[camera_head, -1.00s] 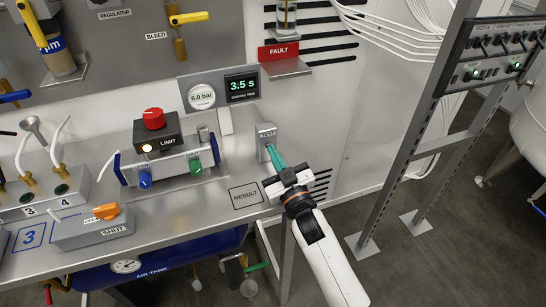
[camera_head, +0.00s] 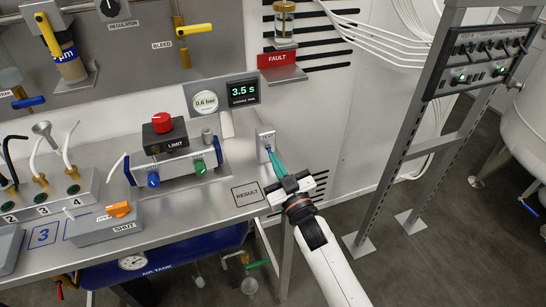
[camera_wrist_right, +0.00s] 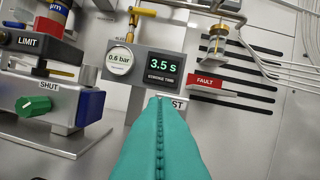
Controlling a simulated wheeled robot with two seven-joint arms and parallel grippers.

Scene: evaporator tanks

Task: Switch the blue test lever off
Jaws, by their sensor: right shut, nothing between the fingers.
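A small grey box (camera_head: 265,137) stands at the right end of the steel bench; its label, partly hidden in the right wrist view (camera_wrist_right: 178,104), ends in "ST". I cannot make out the blue test lever or its position; my fingers cover much of the box in the right wrist view. My right gripper (camera_head: 273,160) has teal fingers shut together, empty, with tips close in front of the box. I cannot tell whether they touch it. The fingers also fill the lower middle of the right wrist view (camera_wrist_right: 160,145). My left gripper is out of view.
The gauge (camera_head: 205,103) reads 0.6 bar and the display (camera_head: 242,91) 3.5 s. The red FAULT plate (camera_head: 278,60) is above right. A valve block with blue and green knobs (camera_head: 178,168) stands left. A metal rack (camera_head: 425,130) stands right of my arm.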

